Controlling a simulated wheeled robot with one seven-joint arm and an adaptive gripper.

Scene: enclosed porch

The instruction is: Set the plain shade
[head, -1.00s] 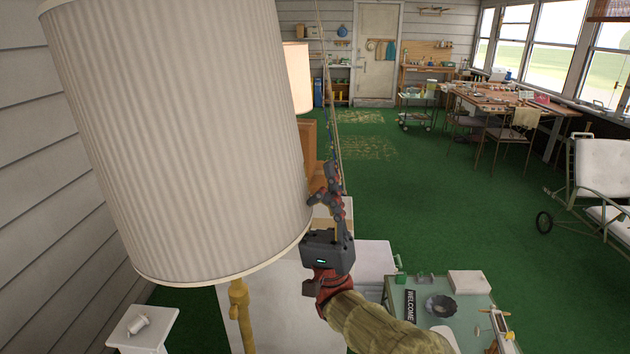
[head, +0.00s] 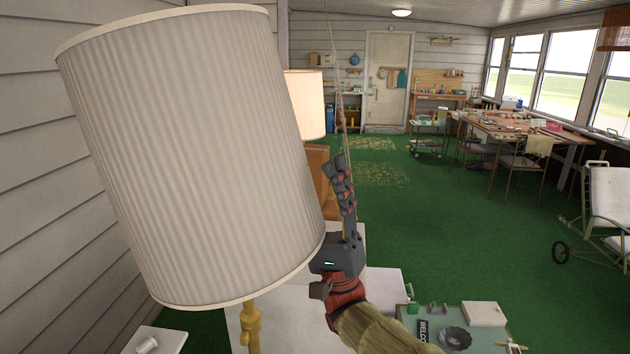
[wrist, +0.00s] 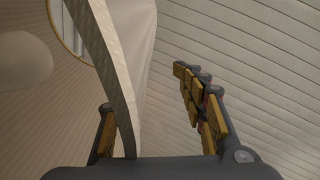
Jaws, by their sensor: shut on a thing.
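The shade (head: 195,155) is a large cream drum with fine vertical ribs and pale trim bands. It fills the left of the head view, its top leaning left. A yellow post (head: 250,325) shows under its lower rim; whether the shade rests on it is hidden. My gripper (head: 343,195) is at the shade's right side, near the lower rim. In the wrist view the shade's wall (wrist: 128,75) passes between the fingers of my gripper (wrist: 155,130), one finger on each side. A pale rounded shape (wrist: 25,60) shows inside the shade, perhaps a bulb.
A lit lamp shade (head: 305,105) stands behind, above a brown wooden piece (head: 318,175). A white tabletop (head: 290,335) lies below. A white stand with a spool (head: 147,345) is at lower left. A green table (head: 490,345) is at lower right. Green floor (head: 450,225) is open beyond.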

